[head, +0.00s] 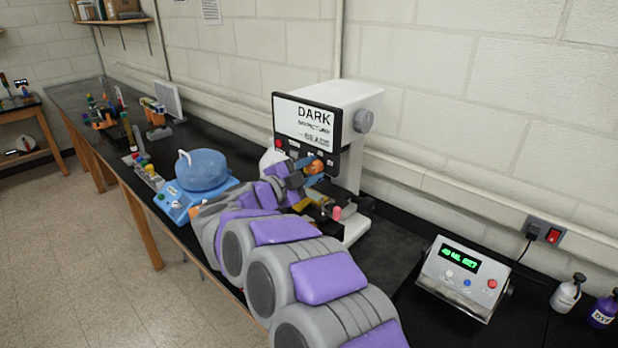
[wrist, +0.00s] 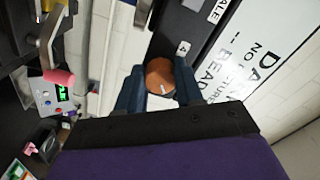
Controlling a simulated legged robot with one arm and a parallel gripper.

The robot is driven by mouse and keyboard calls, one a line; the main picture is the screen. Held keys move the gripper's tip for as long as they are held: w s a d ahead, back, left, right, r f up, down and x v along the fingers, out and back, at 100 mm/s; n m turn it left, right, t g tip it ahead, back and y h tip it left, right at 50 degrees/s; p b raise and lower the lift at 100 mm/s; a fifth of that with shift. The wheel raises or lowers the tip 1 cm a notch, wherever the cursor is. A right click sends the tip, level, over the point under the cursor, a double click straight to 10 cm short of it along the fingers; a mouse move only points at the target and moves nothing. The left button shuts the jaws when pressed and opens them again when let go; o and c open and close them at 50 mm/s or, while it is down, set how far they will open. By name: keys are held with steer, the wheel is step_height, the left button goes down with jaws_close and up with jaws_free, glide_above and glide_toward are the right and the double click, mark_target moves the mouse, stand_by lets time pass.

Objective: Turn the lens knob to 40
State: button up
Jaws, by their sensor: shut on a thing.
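A white instrument (head: 345,98) with a black front panel stands on the bench. Its screen (head: 304,117) reads "DARK" with smaller lines below. An orange-brown round knob (head: 315,167) sits low on the panel. In the wrist view this knob (wrist: 160,73) has a pale mark at its lower edge, and a small label that looks like "4" is above it. My gripper (head: 308,170) has its dark blue fingers shut around the knob; in the wrist view the fingers (wrist: 159,84) are on both sides of it. I cannot read which value the knob points at.
A grey control box (head: 463,280) with green display text stands at the right, near two bottles (head: 568,293). A blue round device (head: 203,171) is left of my arm. A pink-tipped lever (wrist: 58,76) is beside my gripper. Bare bench lies before the control box.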

steer(key=shift+m+b, duration=0.35)
steer(key=shift+m, duration=0.15)
steer(key=o, duration=1)
steer(key=shift+a, duration=0.1)
steer(key=p+v, duration=0.1)
steer(key=v, duration=1.6)
steer(key=shift+s+a+f+p, duration=0.1)
steer(key=shift+a+f+p, duration=0.1)
steer(key=shift+p, duration=0.2)
